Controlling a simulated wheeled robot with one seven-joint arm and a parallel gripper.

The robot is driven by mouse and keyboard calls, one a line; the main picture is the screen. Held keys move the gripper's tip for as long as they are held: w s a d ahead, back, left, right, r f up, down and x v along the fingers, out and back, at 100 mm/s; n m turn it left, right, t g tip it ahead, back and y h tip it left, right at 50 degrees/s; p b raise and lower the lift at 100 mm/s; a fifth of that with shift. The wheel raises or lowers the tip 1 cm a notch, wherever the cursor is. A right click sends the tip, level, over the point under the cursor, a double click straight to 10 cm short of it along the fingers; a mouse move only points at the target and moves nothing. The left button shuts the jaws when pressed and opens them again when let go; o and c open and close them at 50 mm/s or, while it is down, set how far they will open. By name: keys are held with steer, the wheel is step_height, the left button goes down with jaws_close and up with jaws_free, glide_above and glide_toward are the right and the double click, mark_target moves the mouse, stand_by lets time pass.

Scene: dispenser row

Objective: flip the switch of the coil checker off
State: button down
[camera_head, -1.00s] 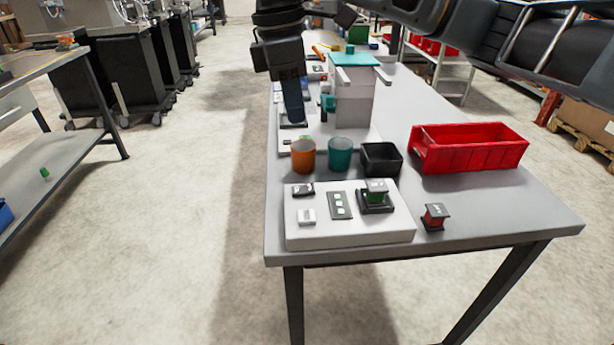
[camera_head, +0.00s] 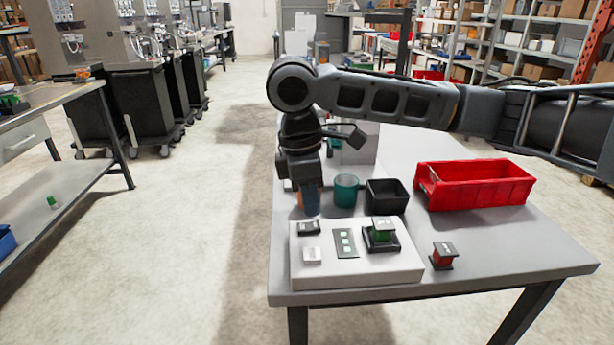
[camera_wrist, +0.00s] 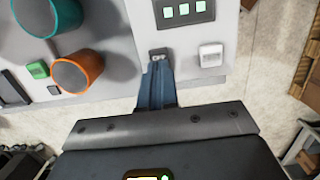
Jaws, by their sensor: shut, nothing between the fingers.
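The coil checker (camera_head: 375,272) is a white box at the near end of the table. It carries a small black switch-like part (camera_head: 308,227), a white square part (camera_head: 312,255), a dark panel with three green-lit lamps (camera_head: 345,243) and a black seat holding a green coil (camera_head: 381,231). My gripper (camera_head: 312,213) is shut and empty, pointing down by the box's back left. In the wrist view, its fingertips (camera_wrist: 157,66) are right at the black part (camera_wrist: 158,53), partly covering it; contact cannot be told. The white part (camera_wrist: 210,55) is beside it.
An orange cup (camera_wrist: 77,72), mostly hidden behind my gripper in the head view, a teal cup (camera_head: 346,190) and a black bin (camera_head: 387,197) stand behind the checker. A red crate (camera_head: 478,187) is at the right. A red coil (camera_head: 443,256) stands right of the checker.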

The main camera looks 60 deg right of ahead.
mark_target(309, 227)
steer(key=shift+s+d+f, duration=0.1)
steer(key=shift+s+f, duration=0.05)
steer(key=shift+f, duration=1.15)
